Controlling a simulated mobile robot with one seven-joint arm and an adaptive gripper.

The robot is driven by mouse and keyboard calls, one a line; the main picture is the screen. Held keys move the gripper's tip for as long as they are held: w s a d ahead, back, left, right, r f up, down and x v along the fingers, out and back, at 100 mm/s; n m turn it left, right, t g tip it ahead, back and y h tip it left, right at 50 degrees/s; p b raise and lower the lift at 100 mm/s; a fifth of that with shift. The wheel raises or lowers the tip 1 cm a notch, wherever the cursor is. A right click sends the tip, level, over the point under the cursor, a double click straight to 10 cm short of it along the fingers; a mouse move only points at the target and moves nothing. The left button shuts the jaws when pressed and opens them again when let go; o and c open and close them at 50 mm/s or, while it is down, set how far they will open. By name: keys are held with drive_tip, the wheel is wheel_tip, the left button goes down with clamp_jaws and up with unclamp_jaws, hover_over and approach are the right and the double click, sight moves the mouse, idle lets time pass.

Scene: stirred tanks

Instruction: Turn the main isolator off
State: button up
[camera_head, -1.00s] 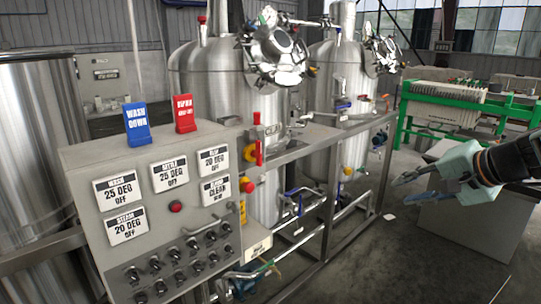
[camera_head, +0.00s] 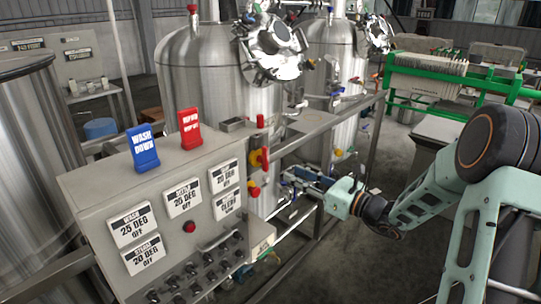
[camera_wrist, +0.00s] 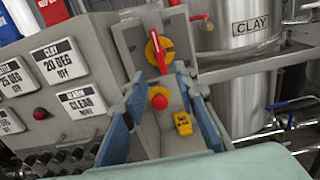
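The main isolator looks to be the red rotary handle on a yellow disc (camera_wrist: 160,50), on a grey plate at the panel's right side. It also shows in the head view as a red and yellow switch (camera_head: 261,158). Its handle looks near upright, slightly tilted in the wrist view. My gripper (camera_wrist: 164,84) is open and empty, with blue fingers either side of a red push button (camera_wrist: 159,101) below the isolator. The fingertips appear just below the isolator; contact cannot be told. In the head view my gripper (camera_head: 298,181) is right of the panel.
The grey control panel (camera_head: 95,212) carries labelled plates, a red button (camera_head: 189,227) and several black knobs. A yellow block (camera_wrist: 182,123) sits below the push button. A red lever (camera_wrist: 199,17) is at upper right. Steel tanks (camera_head: 185,75) and rails stand behind.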

sight(267, 162)
drive_tip(key=p+x, duration=0.2)
drive_tip(key=x, duration=0.8)
drive_tip(key=shift+w+a, duration=0.25)
drive_tip(key=shift+a, duration=0.05)
drive_tip(key=shift+c, duration=0.3)
clamp_jaws()
